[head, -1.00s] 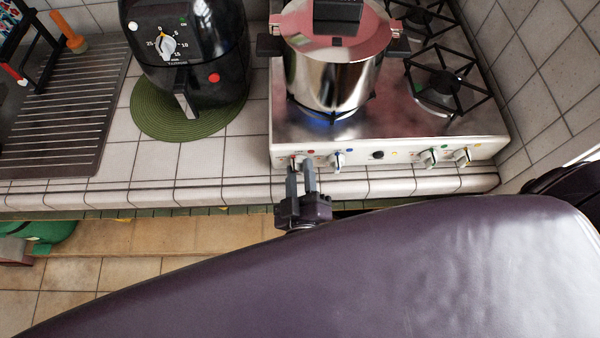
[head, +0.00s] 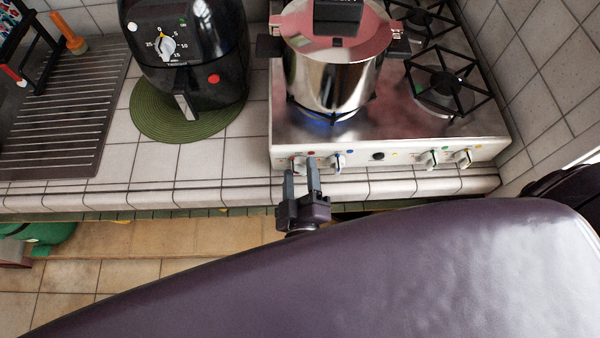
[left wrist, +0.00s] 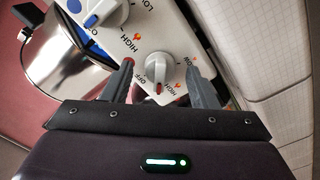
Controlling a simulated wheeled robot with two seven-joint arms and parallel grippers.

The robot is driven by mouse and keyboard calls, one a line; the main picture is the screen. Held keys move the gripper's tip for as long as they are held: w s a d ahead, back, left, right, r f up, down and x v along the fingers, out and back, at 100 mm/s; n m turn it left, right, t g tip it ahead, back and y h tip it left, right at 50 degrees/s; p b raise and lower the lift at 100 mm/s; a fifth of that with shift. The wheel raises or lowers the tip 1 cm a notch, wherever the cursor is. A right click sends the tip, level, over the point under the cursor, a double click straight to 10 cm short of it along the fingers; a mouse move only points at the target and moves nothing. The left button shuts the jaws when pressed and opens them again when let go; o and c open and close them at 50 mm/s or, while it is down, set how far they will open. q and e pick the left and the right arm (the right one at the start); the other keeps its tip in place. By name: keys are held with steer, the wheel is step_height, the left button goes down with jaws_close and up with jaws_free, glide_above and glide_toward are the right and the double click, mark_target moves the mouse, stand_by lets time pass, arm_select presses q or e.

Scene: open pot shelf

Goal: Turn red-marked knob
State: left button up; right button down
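The red-marked knob (left wrist: 160,72) is a pale grey knob on the stove's front panel. In the left wrist view it shows between my left gripper's two fingers, with OFF and HIGH lettering around it. A red mark shows on its lower end. In the head view a red dot (head: 311,153) marks its place on the panel, and the fingers partly hide the knob. My left gripper (head: 300,165) is open at the panel, also seen in the left wrist view (left wrist: 159,66). Its fingers stand to either side of the knob; contact is not clear. My right gripper is out of view.
A blue-marked knob (head: 337,162) sits just right of the left gripper. More knobs (head: 428,158) are farther right. A steel pot (head: 330,75) stands on the burner with a blue glow beneath. A black air fryer (head: 190,50) stands left on a green mat (head: 150,115).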

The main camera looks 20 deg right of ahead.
arm_select(q)
steer(key=shift+s, duration=0.1)
steer(key=shift+s+a, duration=0.1)
steer(key=shift+s, duration=0.25)
steer(key=p+v, duration=0.2)
steer(key=v, duration=0.5)
